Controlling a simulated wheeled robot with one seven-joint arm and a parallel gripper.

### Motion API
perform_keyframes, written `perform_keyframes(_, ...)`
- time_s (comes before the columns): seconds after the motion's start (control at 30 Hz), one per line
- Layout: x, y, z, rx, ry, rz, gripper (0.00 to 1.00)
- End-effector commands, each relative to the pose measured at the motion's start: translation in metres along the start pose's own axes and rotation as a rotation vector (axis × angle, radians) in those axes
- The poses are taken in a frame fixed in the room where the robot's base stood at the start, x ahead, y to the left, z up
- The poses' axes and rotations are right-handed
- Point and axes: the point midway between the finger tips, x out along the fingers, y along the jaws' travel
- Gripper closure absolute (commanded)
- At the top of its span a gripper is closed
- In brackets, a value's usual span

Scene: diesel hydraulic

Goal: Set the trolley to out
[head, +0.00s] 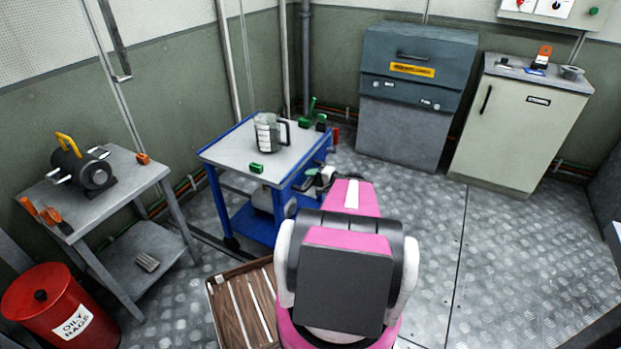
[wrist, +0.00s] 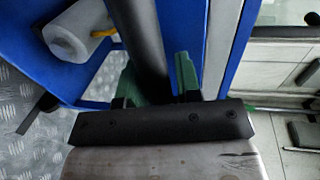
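The trolley (head: 228,157) is blue with a grey top and stands left of centre in the head view. Its blue frame also fills much of the wrist view (wrist: 222,45). My gripper (head: 322,178) is low at the trolley's right side, partly hidden by my pink arm. In the wrist view, the green fingers of my gripper (wrist: 157,82) lie on either side of a thick dark bar (wrist: 143,35), which looks like the trolley's handle. Whether both fingers press on the bar is not clear. A clear jug (head: 267,133) stands on the trolley top.
A wooden pallet (head: 238,308) lies on the floor in front of the trolley. A grey bench (head: 122,172) with a motor and a red oily-rags bin (head: 58,310) stand left. Cabinets (head: 412,125) line the back wall. The floor at right (head: 500,260) is clear.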

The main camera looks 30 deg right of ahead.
Motion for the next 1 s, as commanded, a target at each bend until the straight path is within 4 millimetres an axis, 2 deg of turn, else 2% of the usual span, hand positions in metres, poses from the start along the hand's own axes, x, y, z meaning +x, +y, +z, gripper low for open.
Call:
perform_keyframes(0.4, -0.063, 0.000, 0.000, 0.000, 0.004, 0.000, 0.69)
perform_keyframes(0.6, -0.087, 0.000, 0.000, 0.000, 0.002, 0.000, 0.69)
perform_keyframes(0.8, -0.099, 0.000, 0.000, 0.000, 0.001, 0.001, 0.69)
perform_keyframes(1.0, -0.101, 0.000, 0.000, 0.000, 0.000, 0.001, 0.69)
